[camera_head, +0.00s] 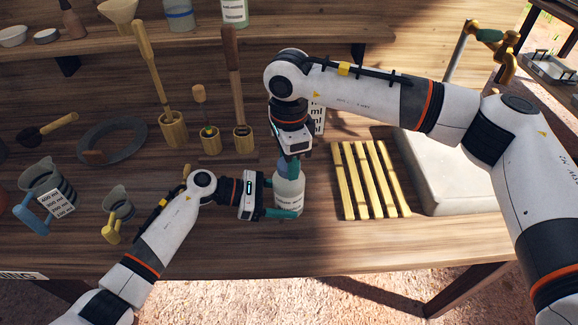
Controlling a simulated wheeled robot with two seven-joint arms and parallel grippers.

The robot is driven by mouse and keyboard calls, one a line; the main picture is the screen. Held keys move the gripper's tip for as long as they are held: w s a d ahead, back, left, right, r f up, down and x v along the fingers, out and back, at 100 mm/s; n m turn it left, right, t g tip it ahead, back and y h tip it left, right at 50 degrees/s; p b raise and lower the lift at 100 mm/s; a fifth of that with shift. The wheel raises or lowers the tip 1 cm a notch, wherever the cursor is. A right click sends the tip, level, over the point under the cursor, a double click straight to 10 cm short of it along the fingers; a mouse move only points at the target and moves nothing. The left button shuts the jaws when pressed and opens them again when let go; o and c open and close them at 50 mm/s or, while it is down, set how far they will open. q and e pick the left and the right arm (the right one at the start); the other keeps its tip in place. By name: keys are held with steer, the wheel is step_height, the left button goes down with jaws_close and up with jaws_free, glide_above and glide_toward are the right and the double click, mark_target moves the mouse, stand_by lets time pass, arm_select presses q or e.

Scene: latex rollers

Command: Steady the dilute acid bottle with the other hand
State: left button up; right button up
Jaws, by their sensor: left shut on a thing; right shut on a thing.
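The dilute acid bottle (289,187) stands on the wooden table near the middle of the view. It is pale, with a label partly covered by my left gripper. My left gripper (282,199) comes in from the left and is shut on the bottle's lower body. My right gripper (290,168) reaches down from above and is shut at the bottle's top. The cap area is mostly hidden by its fingers, so I cannot tell whether it grips the cap or the neck. The bottle looks upright.
A yellow slatted rack (371,181) lies right of the bottle, beside a pale sink (446,172). Wooden holders with tools, a grey pan (112,142) and two measuring jugs (47,186) (119,203) stand left. A shelf (200,42) runs along the back. The table's front strip is clear.

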arm_select(q)
steer(key=shift+f, duration=0.15)
arm_select(e)
steer(key=shift+r, duration=0.65)
steer(key=shift+r, duration=2.25)
steer(key=d+r, duration=0.4)
steer(key=d, duration=0.4)
steer(key=shift+s, duration=0.3)
arm_select(q)
steer(key=o, duration=1.6)
steer(key=shift+c, duration=0.2)
